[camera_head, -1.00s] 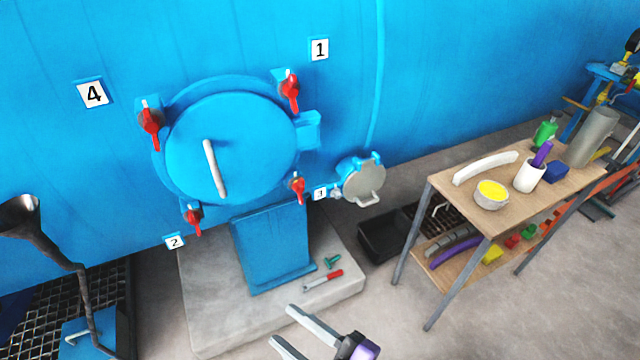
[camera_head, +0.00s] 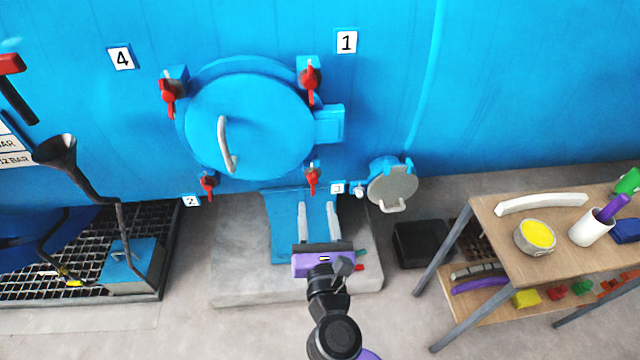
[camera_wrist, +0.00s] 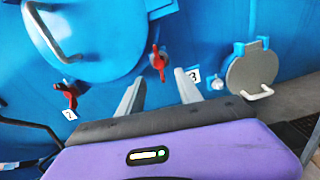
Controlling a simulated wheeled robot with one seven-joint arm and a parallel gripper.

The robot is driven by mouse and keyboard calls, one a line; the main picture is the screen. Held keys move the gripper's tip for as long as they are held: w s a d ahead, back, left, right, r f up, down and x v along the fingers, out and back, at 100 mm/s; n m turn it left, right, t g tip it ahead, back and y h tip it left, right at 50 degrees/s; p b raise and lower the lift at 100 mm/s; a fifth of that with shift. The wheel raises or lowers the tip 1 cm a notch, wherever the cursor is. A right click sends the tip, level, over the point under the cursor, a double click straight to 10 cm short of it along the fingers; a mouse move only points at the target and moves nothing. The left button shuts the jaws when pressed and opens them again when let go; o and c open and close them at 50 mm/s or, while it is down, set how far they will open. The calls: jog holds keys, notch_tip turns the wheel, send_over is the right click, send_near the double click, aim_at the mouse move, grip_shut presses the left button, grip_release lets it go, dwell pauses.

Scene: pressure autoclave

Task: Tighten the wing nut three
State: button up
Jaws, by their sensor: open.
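The round blue hatch (camera_head: 265,125) with a white handle has red wing nuts around its edge. Wing nut three (camera_head: 312,180) is at its lower right, beside the tag "3" (camera_head: 338,187); its red wing hangs roughly straight down. In the wrist view wing nut three (camera_wrist: 158,63) stands beyond the fingertips, near the gap between them. My gripper (camera_head: 317,207) is open and empty, its two grey fingers pointing up toward the hatch, below wing nut three. It also shows in the wrist view (camera_wrist: 162,82). The fingers look apart from the nut.
Other red wing nuts sit near tags 1 (camera_head: 310,80), 2 (camera_head: 208,185) and 4 (camera_head: 169,92). A small grey round cover (camera_head: 392,186) is right of tag 3. A wooden table (camera_head: 500,235) stands at right. A black funnel and pipe (camera_head: 85,180) are at left.

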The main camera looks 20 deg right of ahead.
aim_at(313, 182)
jog(key=shift+p+x, duration=0.35)
jog(key=shift+x, duration=3.55)
jog(key=shift+c, duration=0.4)
grip_shut()
